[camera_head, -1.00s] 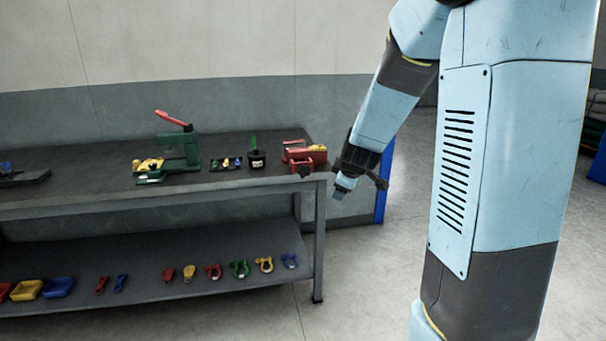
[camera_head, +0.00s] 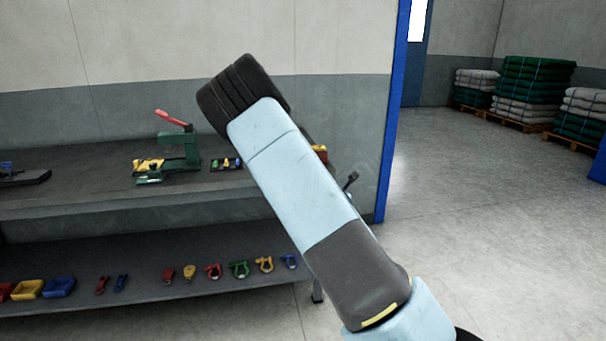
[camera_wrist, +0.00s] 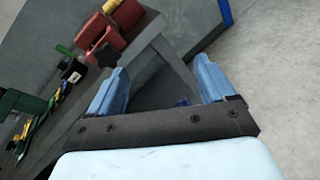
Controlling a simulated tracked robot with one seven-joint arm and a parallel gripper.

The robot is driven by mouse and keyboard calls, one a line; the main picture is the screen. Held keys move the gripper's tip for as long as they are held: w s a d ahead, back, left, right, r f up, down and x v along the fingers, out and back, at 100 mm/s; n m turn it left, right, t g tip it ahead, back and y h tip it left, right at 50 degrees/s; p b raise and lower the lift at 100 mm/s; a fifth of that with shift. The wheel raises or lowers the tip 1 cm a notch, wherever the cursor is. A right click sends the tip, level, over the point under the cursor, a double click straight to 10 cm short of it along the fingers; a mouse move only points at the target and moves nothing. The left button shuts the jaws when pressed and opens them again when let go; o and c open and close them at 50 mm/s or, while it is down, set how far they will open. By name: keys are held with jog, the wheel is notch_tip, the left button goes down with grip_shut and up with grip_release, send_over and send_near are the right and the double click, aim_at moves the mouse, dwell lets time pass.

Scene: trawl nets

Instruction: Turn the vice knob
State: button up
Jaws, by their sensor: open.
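The red vice (camera_wrist: 97,37) stands at the bench corner in the upper left of the wrist view. Its dark, star-shaped knob (camera_wrist: 103,56) faces my gripper. In the head view my arm hides most of the vice, and only a small red and yellow part (camera_head: 320,153) shows. My gripper (camera_wrist: 160,65) is open and empty, with its two blue fingers apart. The knob lies just left of the left fingertip in the wrist view, not between the fingers. In the head view my arm largely hides the gripper.
The dark workbench (camera_head: 75,185) also bears a green press with a red handle (camera_head: 178,150) and small coloured parts (camera_head: 226,164). Its lower shelf (camera_head: 215,282) holds shackles and bins. A blue post (camera_head: 391,130) stands behind the bench's right end.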

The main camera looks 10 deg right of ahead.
jog(key=w+a+n+t+y, duration=0.4)
jog(key=a+n, duration=0.3)
jog(key=n, duration=0.5)
jog(key=w, duration=1.3)
jog(key=shift+f, duration=0.3)
